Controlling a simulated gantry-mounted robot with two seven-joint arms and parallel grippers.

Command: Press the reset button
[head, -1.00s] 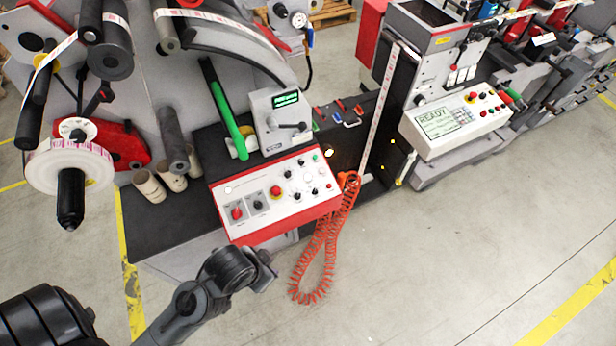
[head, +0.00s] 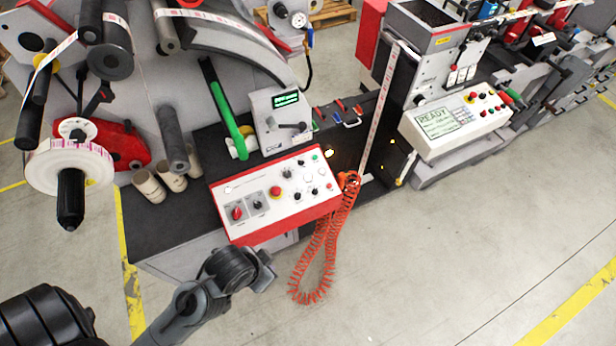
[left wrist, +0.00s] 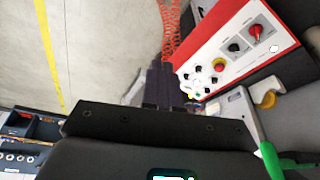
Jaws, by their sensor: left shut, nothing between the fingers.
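The white control panel with a red border (head: 240,196) slopes at the front of the machine. It carries a red knob (head: 237,213), a black knob (head: 257,205), a red stop button on yellow (head: 275,191), several small buttons and a green button (head: 316,157). Labels are too small to tell which is the reset button. In the left wrist view the panel (left wrist: 222,42) appears upside down. My left gripper (left wrist: 166,84) is shut and empty there, its fingers beside the panel's small-button end; contact cannot be told. In the head view its fingers cannot be made out. My right gripper is not in view.
A coiled orange cord (head: 322,258) hangs at the panel's right end. A grey box with a green display (head: 281,120) and a green tube (head: 224,110) stand behind the panel. Another panel with a READY screen (head: 438,122) is at right. The floor in front is clear.

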